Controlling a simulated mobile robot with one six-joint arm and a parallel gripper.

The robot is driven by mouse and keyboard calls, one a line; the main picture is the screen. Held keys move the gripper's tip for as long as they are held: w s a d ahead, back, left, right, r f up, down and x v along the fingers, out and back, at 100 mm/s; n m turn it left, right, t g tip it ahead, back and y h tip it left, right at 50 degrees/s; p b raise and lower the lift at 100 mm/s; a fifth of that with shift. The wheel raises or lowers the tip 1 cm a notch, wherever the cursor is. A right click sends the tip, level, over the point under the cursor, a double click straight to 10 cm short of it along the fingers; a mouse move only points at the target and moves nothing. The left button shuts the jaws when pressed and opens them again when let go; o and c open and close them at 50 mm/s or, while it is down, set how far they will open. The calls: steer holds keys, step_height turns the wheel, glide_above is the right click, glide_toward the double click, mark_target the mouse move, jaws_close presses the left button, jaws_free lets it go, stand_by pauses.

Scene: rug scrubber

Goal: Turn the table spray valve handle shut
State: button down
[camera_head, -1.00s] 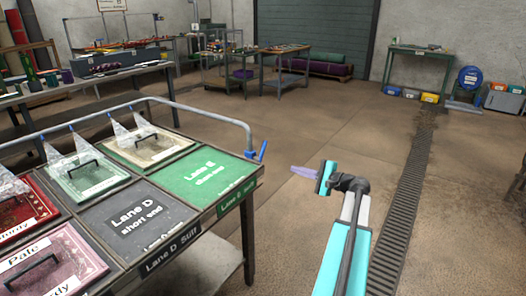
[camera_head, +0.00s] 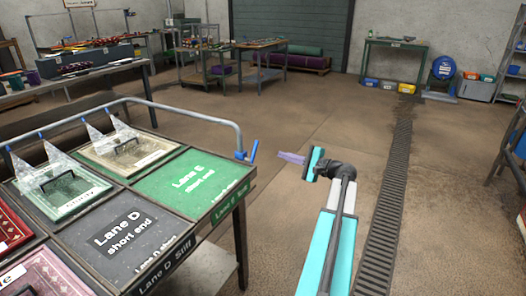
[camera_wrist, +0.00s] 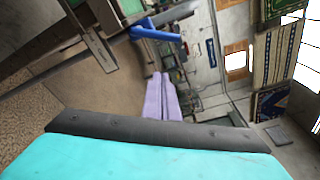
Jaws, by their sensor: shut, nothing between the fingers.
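The blue valve handle (camera_head: 253,151) sits on the end of the grey pipe rail (camera_head: 208,104), at the table's right back corner. It stands tilted, beside a small blue fitting. My gripper (camera_head: 279,154) has purple fingers that are shut and empty. In the head view they point left toward the handle, with a small gap in the picture; the depth between them is hard to tell. The handle also shows in the wrist view (camera_wrist: 155,32), as a blue lever above the shut fingertips (camera_wrist: 159,77). The fingers do not appear to touch it.
The table (camera_head: 243,186) bears labelled lane panels, handled rug samples and clear spray fans along its rail. Open floor (camera_head: 310,120) lies behind my gripper, with a drain grate (camera_head: 387,200) to the right. Workbenches and carts stand farther back.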

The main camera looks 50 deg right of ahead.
steer(key=shift+w, duration=0.1)
steer(key=w+a, duration=0.1)
steer(key=w, duration=0.9)
steer(key=shift+s+a+r, duration=0.2)
steer(key=shift+s+a, duration=0.1)
steer(key=shift+a, duration=0.25)
steer(key=shift+s+a+r, duration=0.25)
steer(key=shift+s+a, duration=0.1)
steer(key=shift+a, duration=0.2)
steer(key=shift+s+a+r, duration=0.2)
steer(key=shift+s+a, duration=0.1)
steer(key=shift+a, duration=0.25)
